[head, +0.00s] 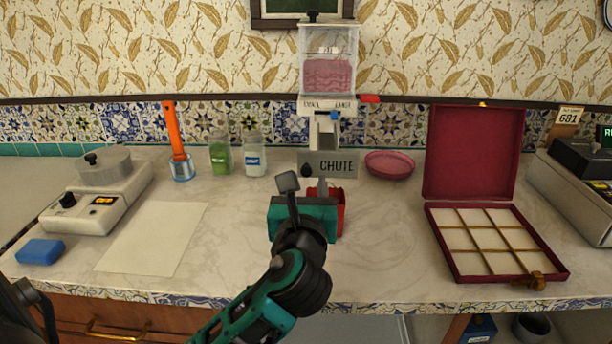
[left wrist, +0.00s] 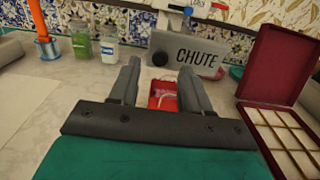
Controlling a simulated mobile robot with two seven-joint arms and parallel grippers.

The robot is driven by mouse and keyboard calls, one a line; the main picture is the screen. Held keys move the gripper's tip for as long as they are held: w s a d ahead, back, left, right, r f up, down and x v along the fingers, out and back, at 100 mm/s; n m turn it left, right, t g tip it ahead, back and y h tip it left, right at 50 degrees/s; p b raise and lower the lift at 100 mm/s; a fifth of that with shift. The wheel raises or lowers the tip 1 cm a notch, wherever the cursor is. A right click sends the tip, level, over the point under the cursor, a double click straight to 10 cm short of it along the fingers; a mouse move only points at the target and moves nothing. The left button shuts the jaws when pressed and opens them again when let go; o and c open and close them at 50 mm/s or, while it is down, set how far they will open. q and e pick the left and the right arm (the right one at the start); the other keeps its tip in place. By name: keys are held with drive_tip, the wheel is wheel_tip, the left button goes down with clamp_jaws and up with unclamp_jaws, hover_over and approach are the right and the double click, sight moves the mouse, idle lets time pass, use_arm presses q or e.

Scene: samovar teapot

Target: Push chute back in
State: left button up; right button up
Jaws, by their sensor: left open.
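A dispenser with a clear hopper (head: 329,45) stands against the wall, and its grey base block (head: 312,158) is labelled CHUTE. My right gripper is not in view.
A pink dish (head: 390,163) and an open maroon box (head: 436,250) are to the right. Two jars (head: 255,160), an orange-handled tool (head: 174,130), a paper sheet (head: 153,238) and a scale (head: 80,214) are to the left. The counter between paper and gripper is clear.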

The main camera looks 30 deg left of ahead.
sight(306, 174)
use_arm(q)
drive_tip(key=shift+x, duration=2)
drive_tip(key=shift+c, duration=0.4)
clamp_jaws()
